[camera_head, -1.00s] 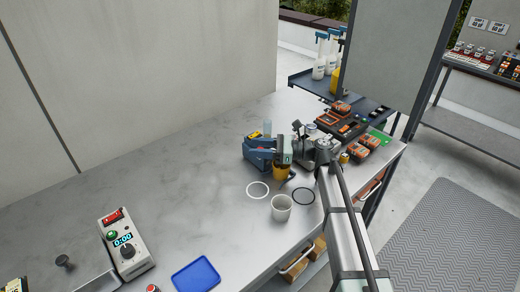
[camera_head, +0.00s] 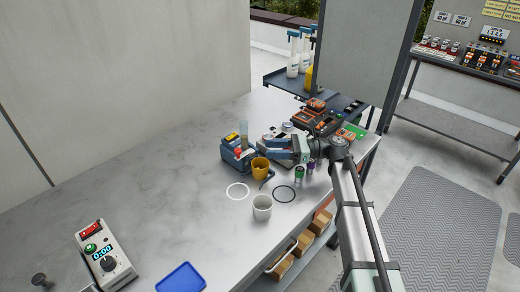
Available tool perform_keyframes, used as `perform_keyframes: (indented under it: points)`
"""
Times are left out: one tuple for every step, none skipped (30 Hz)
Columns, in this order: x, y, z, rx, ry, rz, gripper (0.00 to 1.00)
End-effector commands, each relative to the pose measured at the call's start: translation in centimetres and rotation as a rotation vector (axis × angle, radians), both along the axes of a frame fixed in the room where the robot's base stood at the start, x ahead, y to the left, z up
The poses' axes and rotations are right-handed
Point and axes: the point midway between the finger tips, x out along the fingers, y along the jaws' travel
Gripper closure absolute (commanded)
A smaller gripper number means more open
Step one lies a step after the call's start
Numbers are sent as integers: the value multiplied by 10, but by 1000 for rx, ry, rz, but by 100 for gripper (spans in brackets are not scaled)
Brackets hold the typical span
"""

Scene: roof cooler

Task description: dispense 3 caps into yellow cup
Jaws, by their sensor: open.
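The yellow cup (camera_head: 260,168) stands upright at the front right side of a blue dispenser (camera_head: 234,160) with a clear upright tube (camera_head: 243,134). I cannot see any caps, and I cannot tell what is in the cup. My gripper (camera_head: 273,148) is open and empty, just behind and to the right of the yellow cup, apart from it. A white cup (camera_head: 262,207) stands in front, nearer the bench edge.
A white ring (camera_head: 237,191) and a black ring (camera_head: 284,194) mark the bench. Small green (camera_head: 299,174) and purple (camera_head: 310,168) items stand right of my gripper. A timer box (camera_head: 106,256) and a blue tray (camera_head: 181,278) are at front left.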

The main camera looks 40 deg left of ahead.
Motion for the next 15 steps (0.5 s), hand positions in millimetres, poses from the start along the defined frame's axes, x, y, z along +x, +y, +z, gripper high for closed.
perform_keyframes:
  points:
    - [5, -4, 0, 0, 0, -1, 54]
    - [6, -6, 0, 0, 0, -1, 54]
    - [8, -8, 0, 0, 0, 0, 54]
    - [9, -9, 0, 0, 0, 0, 54]
    - [10, -10, 0, 0, 0, 0, 54]
    - [11, -11, 0, 0, 0, 0, 54]
    - [12, -11, 0, 0, 0, 0, 54]
    - [12, -12, 0, 0, 0, 0, 54]
    - [12, -12, 0, 0, 0, 0, 54]
    - [12, -12, 0, 0, 0, 0, 54]
    - [12, -12, 0, 0, 0, 0, 54]
    - [12, -12, 0, 0, 0, 0, 54]
    - [12, -12, 0, 0, 0, 0, 54]
    - [12, -12, 0, 0, 0, 0, 54]
    - [12, -12, 0, 0, 0, 0, 54]
